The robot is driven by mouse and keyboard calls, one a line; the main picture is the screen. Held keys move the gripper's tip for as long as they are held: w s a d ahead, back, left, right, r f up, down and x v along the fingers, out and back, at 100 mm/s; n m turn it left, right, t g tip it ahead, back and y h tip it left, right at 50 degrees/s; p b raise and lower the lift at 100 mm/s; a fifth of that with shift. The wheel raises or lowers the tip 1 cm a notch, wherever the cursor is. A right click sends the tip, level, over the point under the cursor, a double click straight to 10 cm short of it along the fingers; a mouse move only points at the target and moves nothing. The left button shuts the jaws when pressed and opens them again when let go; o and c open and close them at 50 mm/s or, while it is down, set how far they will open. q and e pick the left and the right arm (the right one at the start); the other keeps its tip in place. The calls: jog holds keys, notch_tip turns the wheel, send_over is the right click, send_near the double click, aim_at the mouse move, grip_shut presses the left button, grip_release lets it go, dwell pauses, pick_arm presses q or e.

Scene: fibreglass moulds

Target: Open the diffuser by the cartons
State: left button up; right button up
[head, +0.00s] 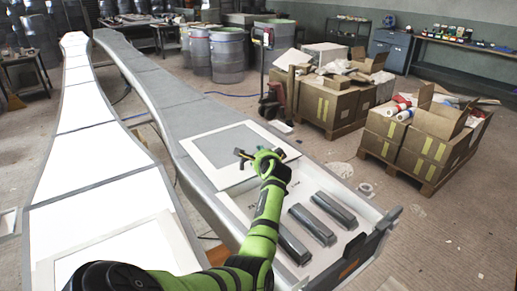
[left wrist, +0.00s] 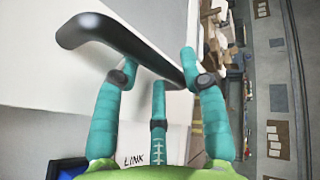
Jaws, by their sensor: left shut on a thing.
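The diffuser seems to be the pale framed panel (head: 213,148) on the grey mould, on the side nearer the cartons. Its near edge looks raised above an open bay (head: 328,192), but the hinge is not clear. My left gripper (head: 264,158) is at the panel's near right edge, with its fingers around a dark handle (head: 241,153). In the left wrist view my left gripper (left wrist: 156,76) is shut on this dark curved handle (left wrist: 120,42), beside a white surface (left wrist: 35,75). My right gripper is not in view.
Dark grey blocks (head: 308,224) lie in the bay. A second, white mould (head: 95,165) runs along the left. Cartons on pallets (head: 325,103) (head: 409,147) stand to the right, with a pallet jack (head: 270,105) beside them. Drums (head: 227,55) stand behind. Floor at right is mostly free.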

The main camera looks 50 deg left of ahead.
pick_arm(q)
jog(key=shift+y, duration=0.3)
jog(key=shift+s+d+r+p, duration=0.45)
jog(key=shift+d+r+p, duration=0.35)
jog(key=shift+p, duration=0.1)
jog(key=shift+s+d+r+p, duration=0.45)
jog(key=shift+d+r+p, duration=0.3)
jog(key=shift+p, duration=0.1)
jog(key=shift+s+d+p, duration=0.65)
jog(key=shift+s+d, duration=0.35)
jog(key=shift+d, duration=0.15)
jog(key=shift+w+f, duration=0.1)
jog(key=shift+f, duration=0.05)
